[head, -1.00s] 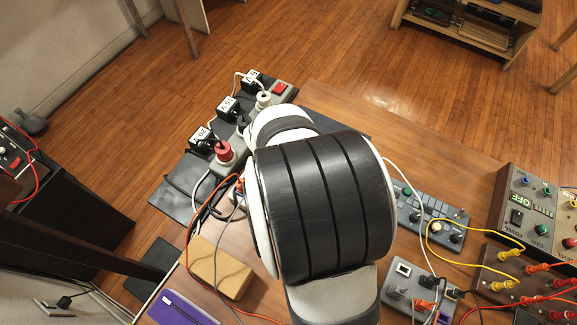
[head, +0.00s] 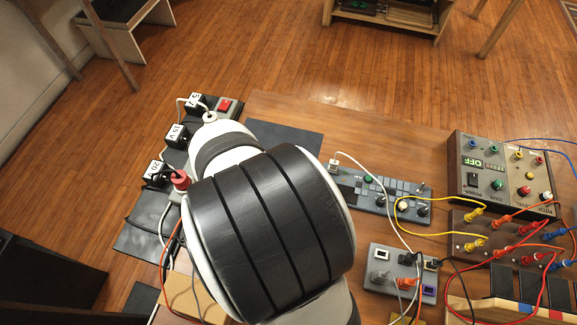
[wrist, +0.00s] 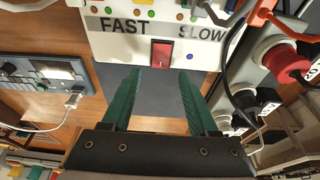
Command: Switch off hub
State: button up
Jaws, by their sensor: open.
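My gripper (wrist: 159,72) has two green fingers standing apart with nothing between them. In the wrist view, a red rocker switch (wrist: 162,52) on a white panel marked FAST and SLOW (wrist: 110,45) shows beyond the fingertips, between them in the picture. Contact is not evident. In the head view, my arm's thick black-banded link hides the gripper and this panel. A grey box with several plugs and cables (head: 378,259) stands right of my arm. A power strip with a red switch (head: 228,105) lies at the left. No label shows which one is the hub.
A brown block (head: 185,293) is partly hidden by my arm.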

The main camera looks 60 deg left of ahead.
notch_tip(320, 180, up, 3)
jog(key=shift+w+d+f, duration=0.1)
jog(key=shift+w, duration=0.05)
jog(key=w+d+r, duration=0.6)
jog(key=w+d, duration=0.1)
jog(key=w, duration=0.2)
jog(key=shift+r, duration=0.15)
jog(key=w+d+r+m+h, duration=0.1)
jog(key=w+d+r+m, duration=0.2)
jog(key=d, duration=0.4)
jog(key=w+d+r+m, duration=0.1)
jog(key=w+d+m, duration=0.1)
jog(key=w+d, duration=0.35)
jog(key=s+d+r+m+g, duration=0.1)
jog(key=s+d+m, duration=0.3)
jog(key=d, duration=0.6)
jog(key=s+d+m+g, duration=0.1)
jog(key=s+d+m, duration=0.4)
jog(key=d, duration=0.5)
jog(key=shift+s+d+r+m+y, duration=0.3)
jog(key=shift+s+d+r, duration=0.05)
jog(key=shift+s, duration=0.15)
